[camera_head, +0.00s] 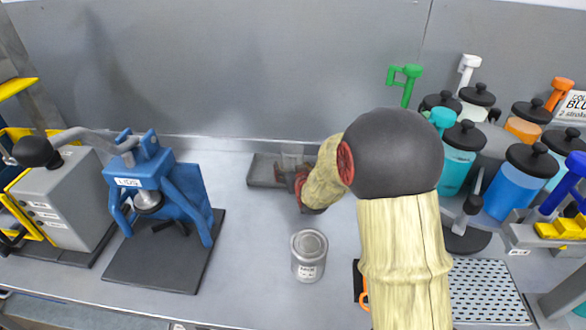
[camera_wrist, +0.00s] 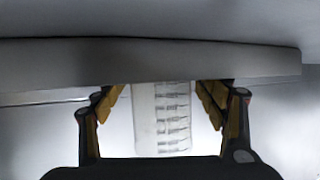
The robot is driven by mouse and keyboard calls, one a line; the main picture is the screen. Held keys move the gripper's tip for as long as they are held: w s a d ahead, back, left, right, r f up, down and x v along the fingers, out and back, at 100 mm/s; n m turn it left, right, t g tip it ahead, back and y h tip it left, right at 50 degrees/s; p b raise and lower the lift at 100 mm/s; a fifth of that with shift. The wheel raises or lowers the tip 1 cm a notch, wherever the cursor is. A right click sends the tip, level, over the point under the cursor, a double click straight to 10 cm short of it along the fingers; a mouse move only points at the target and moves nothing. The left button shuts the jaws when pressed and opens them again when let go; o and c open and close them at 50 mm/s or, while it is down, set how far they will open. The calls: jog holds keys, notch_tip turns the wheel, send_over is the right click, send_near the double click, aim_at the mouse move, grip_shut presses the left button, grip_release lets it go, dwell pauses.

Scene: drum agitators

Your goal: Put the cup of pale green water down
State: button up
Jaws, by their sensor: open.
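The cup (camera_wrist: 163,118) stands between the fingers of my gripper (camera_wrist: 165,105) in the wrist view. It is clear and whitish with dark graduation marks; no green tint shows. The fingers are open, with a gap on each side of the cup. In the head view my gripper (camera_head: 300,182) is low at the back of the bench, by a shallow grey tray (camera_head: 262,171). The cup (camera_head: 292,160) shows only faintly there, at or over the tray's right part. My arm hides the tray's right end. I cannot tell exactly what the cup's base rests on.
A grey can (camera_head: 308,258) stands on the bench in front of my gripper. A blue press (camera_head: 160,190) is at the left. Several black-lidded jars (camera_head: 515,180) and a perforated drip plate (camera_head: 487,290) are at the right. The bench between press and can is clear.

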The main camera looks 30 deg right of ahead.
jog(key=shift+r, duration=0.1)
jog(key=shift+s+r, duration=0.1)
jog(key=shift+r, duration=0.05)
jog(key=p+v, duration=0.3)
jog(key=v, duration=0.7)
jog(key=shift+s, duration=0.1)
jog(key=shift+v, duration=0.8)
